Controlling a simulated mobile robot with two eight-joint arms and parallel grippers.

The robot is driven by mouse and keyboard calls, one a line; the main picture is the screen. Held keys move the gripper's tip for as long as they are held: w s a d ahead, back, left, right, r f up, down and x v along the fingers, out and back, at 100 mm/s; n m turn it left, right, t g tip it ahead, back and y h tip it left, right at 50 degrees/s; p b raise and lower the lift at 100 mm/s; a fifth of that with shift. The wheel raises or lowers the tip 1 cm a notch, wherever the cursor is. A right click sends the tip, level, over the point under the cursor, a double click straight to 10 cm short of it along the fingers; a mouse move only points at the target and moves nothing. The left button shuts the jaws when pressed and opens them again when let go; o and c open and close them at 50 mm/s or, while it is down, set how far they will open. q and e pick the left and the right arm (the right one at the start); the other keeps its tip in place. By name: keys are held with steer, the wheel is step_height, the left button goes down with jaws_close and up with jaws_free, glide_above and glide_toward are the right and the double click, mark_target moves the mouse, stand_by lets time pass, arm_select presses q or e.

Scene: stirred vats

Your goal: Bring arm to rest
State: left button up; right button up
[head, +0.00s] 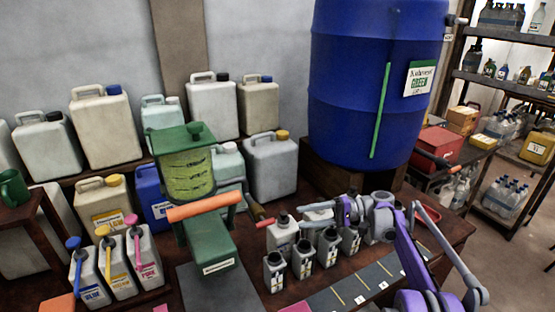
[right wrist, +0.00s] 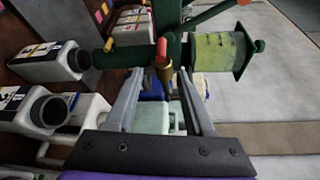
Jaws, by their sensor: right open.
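My right arm comes in from the lower right in the head view, purple and grey. Its gripper (head: 314,217) is over the small white bottles, with its fingers pointing left toward the green stirring stand (head: 207,250). In the right wrist view the gripper's two grey fingers (right wrist: 160,82) are apart with nothing held between them. A brass, red-tipped part (right wrist: 163,62) of the green stand shows beyond the fingertips; I cannot tell its distance. My left gripper is not in view.
Several small grey-white bottles (head: 303,257) stand below and beside the right gripper. A large blue barrel (head: 345,95) stands behind it. Several jugs (head: 271,166) line the wall side. Marked dark strips (head: 351,287) lie on the table's front. A shelf (head: 505,84) stands right.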

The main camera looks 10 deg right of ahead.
steer(key=s+a+t+h+p, duration=0.1)
steer(key=s+a+h, duration=0.25)
steer(key=s, duration=0.35)
steer(key=s+a+h, duration=0.3)
steer(key=s+h, duration=0.2)
steer(key=s, duration=0.3)
steer(key=s+d+f+t+h, duration=0.1)
steer(key=s+d+f+h, duration=0.1)
steer(key=s, duration=0.4)
steer(key=s+d+f+n+t+h, duration=0.1)
steer(key=s+d+f+h, duration=0.2)
steer(key=s, duration=0.4)
steer(key=s+d+f+n+t+h+p, duration=0.1)
steer(key=s+d+f+h, duration=0.1)
steer(key=s+f, duration=0.3)
steer(key=shift+s+d+t+h, duration=0.35)
steer(key=shift+s+h, duration=0.4)
steer(key=shift+s, duration=0.45)
steer(key=shift+a+f, duration=0.1)
